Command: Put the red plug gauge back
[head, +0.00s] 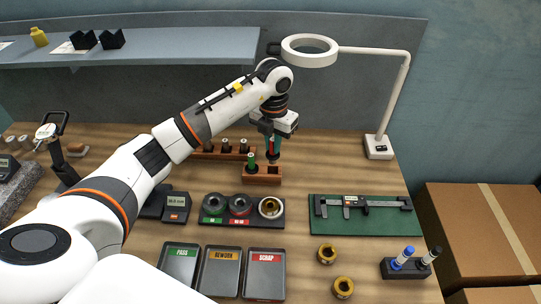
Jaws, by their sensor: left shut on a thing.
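My left gripper (272,152) is above the right part of a small wooden block (262,180), pointing down. It is shut on the red plug gauge (270,141), of which only a little red and a dark lower end show between the fingers. The block has a dark square opening at its right, just below the gauge. I cannot tell whether the gauge's tip is inside it. A green plug gauge (252,160) stands upright in the block's left part. My right gripper is not in view.
A wooden rack (220,155) with several dark-topped pins stands behind. In front lie a ring gauge tray (242,221), PASS, REWORK and SCRAP trays (221,271), and a caliper on a green mat (360,229). A ring lamp (310,50) stands at the back right.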

